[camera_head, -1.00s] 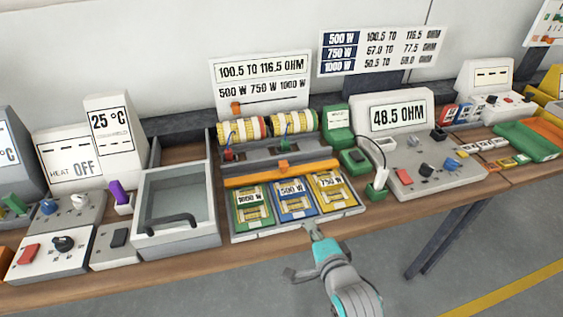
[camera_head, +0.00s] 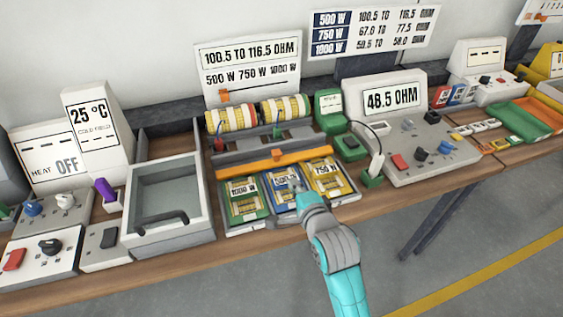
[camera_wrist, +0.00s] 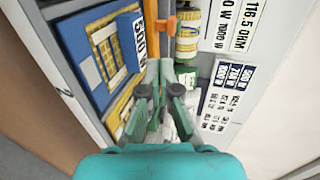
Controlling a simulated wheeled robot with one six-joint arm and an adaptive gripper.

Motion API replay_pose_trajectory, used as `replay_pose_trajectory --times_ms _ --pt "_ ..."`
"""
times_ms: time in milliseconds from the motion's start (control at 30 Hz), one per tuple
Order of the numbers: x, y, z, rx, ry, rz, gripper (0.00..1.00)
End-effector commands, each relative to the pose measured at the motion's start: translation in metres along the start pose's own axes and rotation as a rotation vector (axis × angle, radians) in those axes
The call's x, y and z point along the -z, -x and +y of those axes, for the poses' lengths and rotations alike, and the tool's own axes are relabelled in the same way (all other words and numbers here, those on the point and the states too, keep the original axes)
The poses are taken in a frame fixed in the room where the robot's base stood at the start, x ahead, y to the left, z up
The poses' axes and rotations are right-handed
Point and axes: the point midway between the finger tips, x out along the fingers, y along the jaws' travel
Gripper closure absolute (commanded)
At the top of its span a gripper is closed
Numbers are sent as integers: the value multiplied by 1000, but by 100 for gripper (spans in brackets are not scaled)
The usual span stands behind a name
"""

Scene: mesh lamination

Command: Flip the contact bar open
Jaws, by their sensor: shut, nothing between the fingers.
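The contact bar is a long orange bar (camera_head: 240,164) with a raised orange tab at its middle. It lies across the fixture behind the three cards and also shows in the wrist view (camera_wrist: 151,22). The green 1000 W card (camera_head: 243,200), blue 500 W card (camera_head: 284,199) and yellow 750 W card (camera_head: 326,178) sit in front of it. My gripper (camera_head: 295,187) is shut and empty, over the blue card and short of the bar. In the wrist view my gripper (camera_wrist: 160,75) points toward the bar and its tab, and its fingers partly hide the yellow card.
Two yellow-banded rolls (camera_head: 232,119) stand behind the bar. A grey open bin (camera_head: 165,208) is on the left. A meter reading 48.5 OHM (camera_head: 391,97) and a white plug in a green holder (camera_head: 373,171) are on the right. Free floor lies in front of the bench.

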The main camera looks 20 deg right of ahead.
Motion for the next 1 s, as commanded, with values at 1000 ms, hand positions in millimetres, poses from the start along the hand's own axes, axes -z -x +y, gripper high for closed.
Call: replay_pose_trajectory --times_ms 1000 --pt "0 -114 -12 0 0 0 100"
